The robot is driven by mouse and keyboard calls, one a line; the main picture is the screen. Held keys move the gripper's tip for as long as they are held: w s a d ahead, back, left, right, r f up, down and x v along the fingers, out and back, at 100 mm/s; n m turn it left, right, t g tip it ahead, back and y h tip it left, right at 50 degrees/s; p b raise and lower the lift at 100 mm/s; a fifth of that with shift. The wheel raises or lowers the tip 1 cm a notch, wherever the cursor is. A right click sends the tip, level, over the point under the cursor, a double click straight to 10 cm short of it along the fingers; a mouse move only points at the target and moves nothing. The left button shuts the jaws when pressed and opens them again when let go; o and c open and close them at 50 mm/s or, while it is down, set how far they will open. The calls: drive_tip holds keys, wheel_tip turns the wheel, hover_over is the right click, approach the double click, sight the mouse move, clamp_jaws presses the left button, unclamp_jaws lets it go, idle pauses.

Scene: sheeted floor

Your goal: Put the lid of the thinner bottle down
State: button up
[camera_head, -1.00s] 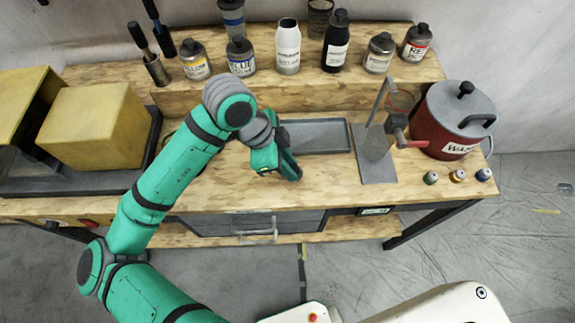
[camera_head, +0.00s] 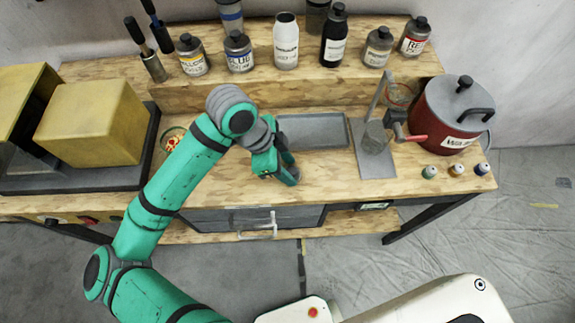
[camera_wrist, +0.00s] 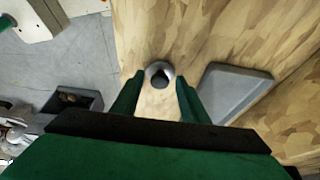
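The thinner bottle (camera_head: 286,42) is white with a dark open mouth and stands on the raised back shelf; its label is too small to read surely. My gripper (camera_head: 289,175) is low over the front middle of the workbench. In the wrist view, a small round grey lid (camera_wrist: 160,68) with a dark middle sits between the tips of my two green fingers (camera_wrist: 160,80). The fingers appear closed on its sides. Bare wood shows around it. I cannot tell whether the lid touches the bench. In the head view my gripper mostly hides the lid.
A grey tray (camera_head: 314,133) lies just behind my gripper. Yellow boxes (camera_head: 95,120) are at left. Several bottles line the shelf. Bench right of my gripper is clear.

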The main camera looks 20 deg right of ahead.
drive_tip(key=v, duration=1.2)
drive_tip(key=shift+r, duration=0.2)
drive_tip(key=shift+w, duration=0.15)
